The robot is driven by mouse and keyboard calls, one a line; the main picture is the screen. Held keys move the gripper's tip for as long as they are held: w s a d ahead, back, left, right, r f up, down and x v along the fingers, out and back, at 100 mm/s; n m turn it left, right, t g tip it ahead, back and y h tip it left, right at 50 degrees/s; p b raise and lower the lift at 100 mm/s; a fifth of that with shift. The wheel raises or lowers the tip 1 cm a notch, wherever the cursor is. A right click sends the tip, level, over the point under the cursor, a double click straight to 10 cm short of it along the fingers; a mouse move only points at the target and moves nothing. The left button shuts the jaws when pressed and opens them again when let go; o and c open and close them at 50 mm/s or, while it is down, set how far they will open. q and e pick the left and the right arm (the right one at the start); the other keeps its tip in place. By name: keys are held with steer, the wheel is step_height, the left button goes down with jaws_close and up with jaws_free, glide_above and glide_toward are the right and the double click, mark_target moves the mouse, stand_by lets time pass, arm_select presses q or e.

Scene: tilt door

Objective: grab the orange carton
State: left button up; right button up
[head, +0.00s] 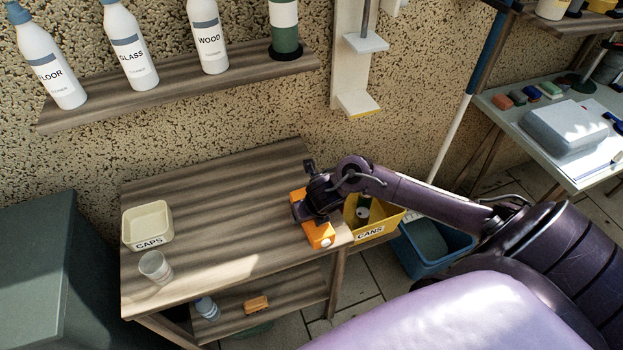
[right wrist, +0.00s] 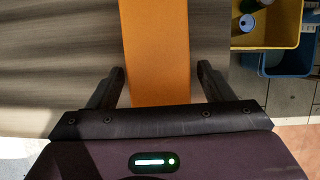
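The orange carton (head: 319,234) is at the right end of the wooden table (head: 220,255), with a small white cap at its near end. My right gripper (head: 312,206) is over the carton and hides its middle part. In the right wrist view the carton (right wrist: 157,40) runs between the two fingers of the right gripper (right wrist: 160,84). A narrow gap shows between the carton and each finger, so the gripper looks open around it and not closed on it. My left gripper is not in view.
A CAPS tray (head: 147,226) and a clear cup (head: 155,266) are on the table's left. A bottle shelf (head: 180,88) is above. The table's middle is clear.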

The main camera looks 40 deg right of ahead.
steer(key=c, duration=0.9)
steer(key=shift+o, duration=0.2)
steer(key=shift+r, duration=0.1)
